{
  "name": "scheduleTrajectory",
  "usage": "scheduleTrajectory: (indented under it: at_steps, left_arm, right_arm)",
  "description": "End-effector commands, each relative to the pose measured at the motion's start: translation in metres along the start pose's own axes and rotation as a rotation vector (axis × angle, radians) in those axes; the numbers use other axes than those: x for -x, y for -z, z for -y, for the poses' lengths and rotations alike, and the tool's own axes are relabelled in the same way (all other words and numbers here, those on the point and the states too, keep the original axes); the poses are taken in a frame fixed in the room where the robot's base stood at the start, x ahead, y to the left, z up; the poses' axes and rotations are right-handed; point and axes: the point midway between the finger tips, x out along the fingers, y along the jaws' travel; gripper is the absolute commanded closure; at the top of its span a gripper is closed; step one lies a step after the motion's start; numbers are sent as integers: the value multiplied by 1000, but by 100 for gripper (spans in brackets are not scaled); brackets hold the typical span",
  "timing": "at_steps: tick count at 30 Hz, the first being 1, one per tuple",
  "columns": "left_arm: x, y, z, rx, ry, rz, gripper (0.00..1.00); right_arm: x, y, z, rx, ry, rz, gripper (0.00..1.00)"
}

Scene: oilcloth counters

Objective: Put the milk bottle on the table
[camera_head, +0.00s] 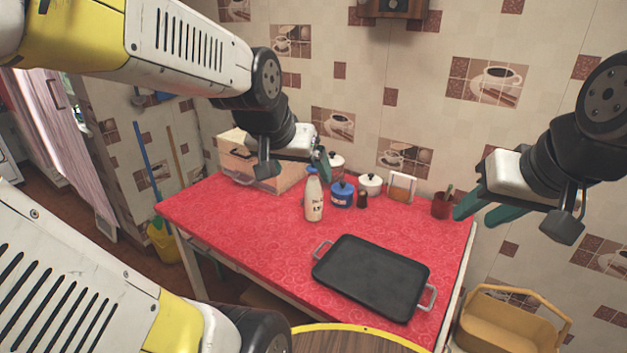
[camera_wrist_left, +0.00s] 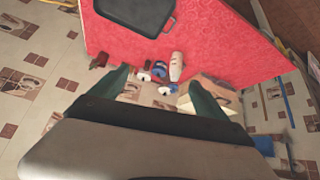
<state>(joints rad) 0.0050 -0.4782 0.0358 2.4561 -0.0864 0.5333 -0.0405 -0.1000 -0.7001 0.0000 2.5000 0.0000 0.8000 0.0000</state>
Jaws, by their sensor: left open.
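The milk bottle (camera_head: 314,196), white with dark lettering, stands upright on the red-covered table (camera_head: 240,210), towards its back. My left gripper (camera_head: 322,165) is just above and behind the bottle's neck in the head view; whether it touches cannot be told. In the left wrist view its fingers (camera_wrist_left: 157,88) are spread and empty, with the bottle (camera_wrist_left: 176,66) beyond them, towards the right finger. My right gripper (camera_head: 474,216) hangs past the table's right end, its teal fingers apart with nothing between them.
Near the bottle stand a blue pot (camera_head: 342,195), a dark shaker (camera_head: 362,199), a white pot (camera_head: 371,184) and a wooden box (camera_head: 265,175). A black tray (camera_head: 372,277) lies in front. A red cup (camera_head: 441,206) stands at the right. The table's left front is clear.

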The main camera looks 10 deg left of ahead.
Motion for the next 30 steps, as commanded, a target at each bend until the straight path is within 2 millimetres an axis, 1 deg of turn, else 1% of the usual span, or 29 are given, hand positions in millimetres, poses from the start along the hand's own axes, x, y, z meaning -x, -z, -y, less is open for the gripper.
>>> scheduleTrajectory:
  at_steps: [1, 3, 6, 9, 12, 30]
  left_arm:
    - [18, -12, -9, 13, -24, 8, 14]
    - [34, -30, -19, 35, -54, 35, 14]
    - [49, -49, -28, 52, -86, 63, 14]
    - [56, -58, -32, 59, -102, 79, 14]
    - [57, -60, -33, 62, -105, 84, 14]
    - [57, -60, -32, 61, -104, 84, 14]
  right_arm:
    - [0, 0, 0, 0, 0, 0, 62]
    - [0, 0, 0, 0, 0, 0, 62]
    - [0, 0, 0, 0, 0, 0, 62]
    - [0, 0, 0, 0, 0, 0, 62]
    - [0, 0, 0, 0, 0, 0, 62]
    - [0, 0, 0, 0, 0, 0, 62]
